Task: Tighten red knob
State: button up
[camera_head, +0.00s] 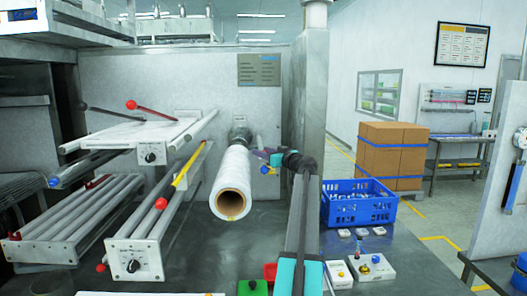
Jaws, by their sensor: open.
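Several red ball-shaped knobs show at the left. Another red knob (161,203) is at the lower end of a yellow rod beside the lower roller unit (134,258). A smaller red knob (101,267) sits low at that unit's left side. I cannot tell which one the task means. My gripper (261,155) is small in view at the end of my dark arm, just right of the white roll (233,180). It is open and apart from these red knobs. Its fingertips are hard to make out.
The white roll juts forward from the grey machine wall (150,85), between my gripper and the left rollers. A blue crate (358,209) stands right of my arm, with small white boxes (375,270) before it. Cardboard boxes (391,153) stand behind. The table's right front is clear.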

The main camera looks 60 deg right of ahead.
jog(key=shift+w, duration=0.1)
jog(key=shift+c, duration=0.2)
grip_shut()
jog(key=shift+f+m+h+b, duration=0.15)
jog(key=shift+m+h+b, duration=0.15)
jog(key=shift+h+b, duration=0.3)
jog(key=shift+a+m+g+h+b, duration=0.1)
jog(key=shift+m+g+h+b, duration=0.35)
jog(key=shift+b, duration=0.25)
jog(key=shift+m+g+h, duration=0.55)
jog(key=shift+m+h, duration=0.2)
jog(key=shift+h, duration=0.2)
jog(key=shift+m+g+h+p, duration=0.3)
jog(key=shift+m+g+h, duration=0.3)
jog(key=shift+h, duration=0.3)
